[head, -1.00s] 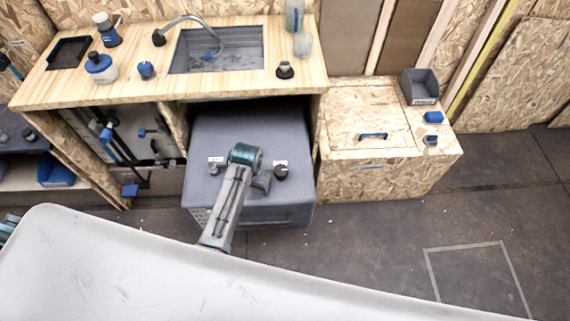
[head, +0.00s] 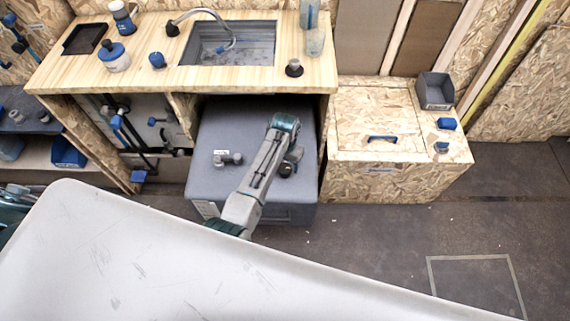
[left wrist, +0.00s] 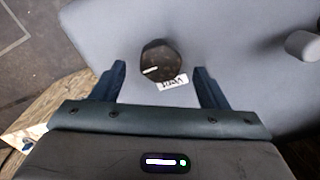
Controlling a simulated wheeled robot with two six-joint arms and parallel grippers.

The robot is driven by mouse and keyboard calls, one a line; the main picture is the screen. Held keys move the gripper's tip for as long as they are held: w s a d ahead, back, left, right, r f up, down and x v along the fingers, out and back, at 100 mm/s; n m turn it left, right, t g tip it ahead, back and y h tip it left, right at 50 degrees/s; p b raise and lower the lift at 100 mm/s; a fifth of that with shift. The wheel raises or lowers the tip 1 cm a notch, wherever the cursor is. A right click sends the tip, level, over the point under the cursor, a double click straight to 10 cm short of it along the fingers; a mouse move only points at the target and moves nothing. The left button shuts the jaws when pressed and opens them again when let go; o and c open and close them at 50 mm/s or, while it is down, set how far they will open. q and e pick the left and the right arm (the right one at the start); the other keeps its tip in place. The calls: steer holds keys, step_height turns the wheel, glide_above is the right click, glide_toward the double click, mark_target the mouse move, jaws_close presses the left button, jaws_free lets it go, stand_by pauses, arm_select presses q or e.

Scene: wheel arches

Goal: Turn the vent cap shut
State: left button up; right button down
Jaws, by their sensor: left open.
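The vent cap (left wrist: 160,60) is a dark round knob with a white line across its face, on the grey tank (left wrist: 230,35). Its label (left wrist: 171,82), which reads VENT, lies just beside it. In the head view the cap (head: 286,170) shows as a small black knob on the tank (head: 215,180) top, partly hidden by my arm. My left gripper (head: 294,156) is above the tank at the cap. In the left wrist view my left gripper (left wrist: 159,68) is open, with a finger on either side of the cap, apart from it. My right gripper is not in view.
The wooden counter (head: 260,82) with a sink overhangs the tank's rear. A wooden box (head: 350,180) stands to the right.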

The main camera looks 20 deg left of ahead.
mark_target(285, 169)
arm_select(q)
steer(key=shift+f, duration=1.1)
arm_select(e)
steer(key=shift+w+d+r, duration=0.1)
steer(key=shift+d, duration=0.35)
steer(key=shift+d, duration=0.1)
arm_select(q)
steer(key=c, duration=1)
